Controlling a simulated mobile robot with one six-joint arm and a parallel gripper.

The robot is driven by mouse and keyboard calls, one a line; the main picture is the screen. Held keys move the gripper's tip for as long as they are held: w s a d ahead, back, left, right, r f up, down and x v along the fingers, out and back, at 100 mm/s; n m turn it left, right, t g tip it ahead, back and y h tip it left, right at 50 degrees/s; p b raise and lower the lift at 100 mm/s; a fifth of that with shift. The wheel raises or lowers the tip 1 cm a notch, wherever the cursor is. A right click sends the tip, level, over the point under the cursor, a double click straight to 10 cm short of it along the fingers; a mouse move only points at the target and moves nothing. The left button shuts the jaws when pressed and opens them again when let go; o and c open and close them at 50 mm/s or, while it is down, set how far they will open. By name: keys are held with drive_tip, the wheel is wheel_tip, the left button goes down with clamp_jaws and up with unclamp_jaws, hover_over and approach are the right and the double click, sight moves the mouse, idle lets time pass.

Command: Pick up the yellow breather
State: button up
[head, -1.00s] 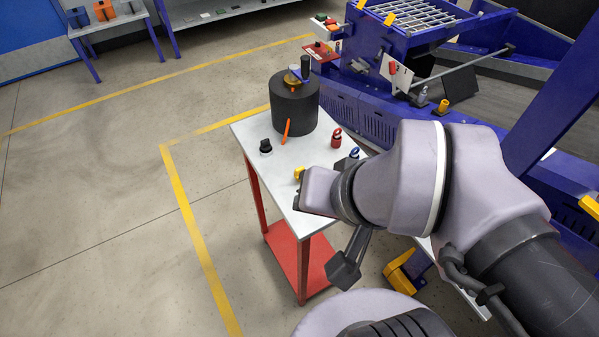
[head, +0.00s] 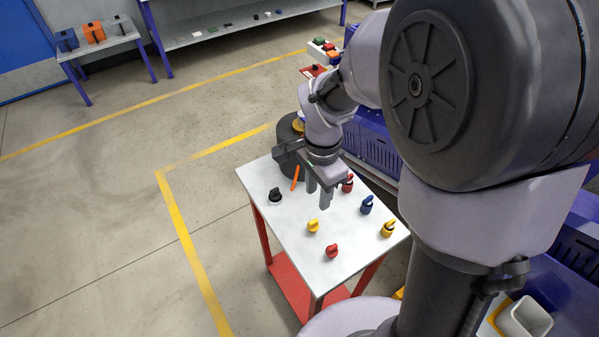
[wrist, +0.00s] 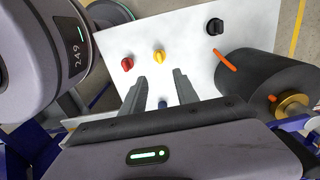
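Two yellow pieces stand on the white-topped table (head: 262,180); I cannot tell for sure which is the breather. One yellow piece (head: 313,226) has a wing-like top and stands near the middle, between a black piece (head: 275,195) and a red one (head: 332,251). It also shows in the wrist view (wrist: 159,57), just beyond my fingertips. The other yellow piece (head: 388,229), with a dark band, stands at the right edge. My gripper (head: 319,197) is open and empty, fingers pointing down above the table, apart from both. In the wrist view my gripper (wrist: 160,76) shows its fingers spread.
A red piece (head: 348,184) and a blue piece (head: 367,205) stand along the right side. Blue machinery borders the right.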

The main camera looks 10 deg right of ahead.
drive_tip(key=b, duration=0.2)
hover_over(313, 221)
drive_tip(key=f, duration=0.6)
drive_tip(key=shift+d, duration=0.4)
drive_tip(key=f, duration=0.1)
drive_tip(key=f+b, duration=0.1)
drive_tip(key=f, duration=0.1)
drive_tip(key=f+b, duration=0.1)
drive_tip(key=f, duration=0.1)
drive_tip(key=shift+a+f, duration=0.25)
drive_tip(key=shift+a, duration=0.1)
drive_tip(key=shift+r, duration=0.2)
drive_tip(key=shift+c, duration=0.5)
clamp_jaws()
